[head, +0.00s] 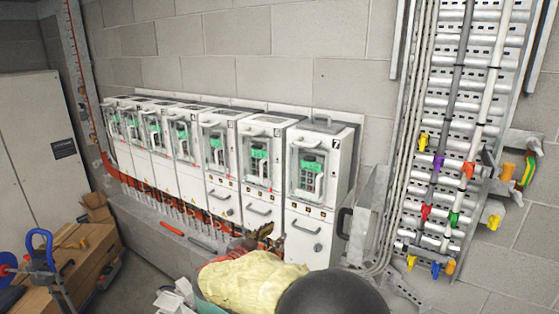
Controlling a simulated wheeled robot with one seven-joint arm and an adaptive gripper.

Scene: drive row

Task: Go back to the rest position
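My gripper does not show in the head view, so I cannot tell how it is set. The row of white drive units (262,160) runs along the block wall from the left to the centre. Each unit has a clear cover over a green display, and the nearest one (318,180) carries the number 7. The lower fronts of the nearer units have handles. A large dark rounded shape (333,294) fills the bottom edge right of centre; I cannot tell what it is.
A pale yellow crumpled thing (250,282) lies at bottom centre beside the dark shape. A grey cabinet (38,150) is at left. A cable ladder (455,120) with coloured clips climbs the right wall.

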